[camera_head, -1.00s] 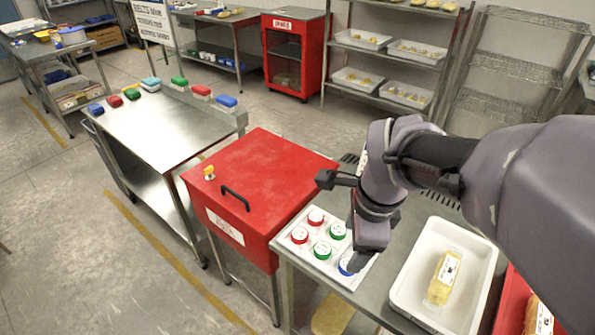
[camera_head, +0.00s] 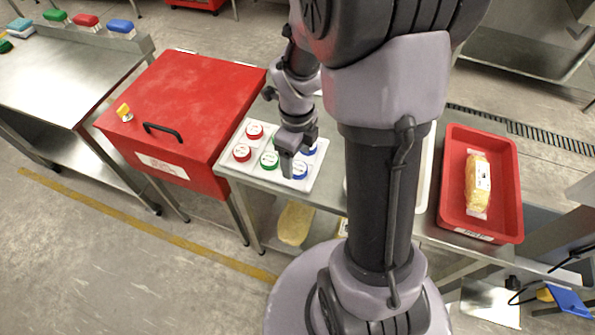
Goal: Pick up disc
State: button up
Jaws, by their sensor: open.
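A white tray (camera_head: 231,172) on the metal table holds several discs with white tops. Two red discs (camera_head: 254,131) (camera_head: 242,152) are at its left, a green disc (camera_head: 269,160) is at the front middle, and two blue discs (camera_head: 300,170) (camera_head: 308,149) are at its right. My gripper (camera_head: 289,167) points down over the tray between the green disc and the front blue disc. It is open, with nothing seen in it. It hides the back middle of the tray. I cannot tell whether a finger touches a disc.
A red lidded bin (camera_head: 185,95) with a black handle stands close left of the tray. A red tray (camera_head: 511,200) with a wrapped yellow pack (camera_head: 479,183) is at the right. My arm hides most of a white tray (camera_head: 427,180) between them. A steel table (camera_head: 70,75) is far left.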

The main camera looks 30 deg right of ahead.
aim_at(298, 167)
notch_tip(298, 167, down, 4)
jog(key=shift+d+r+b, duration=0.1)
jog(key=shift+r+b, duration=0.1)
jog(key=shift+b, duration=0.4)
jog(key=shift+r, duration=0.15)
jog(key=c, duration=1.5)
jog(key=shift+o, duration=0.2)
jog(key=shift+r, duration=0.1)
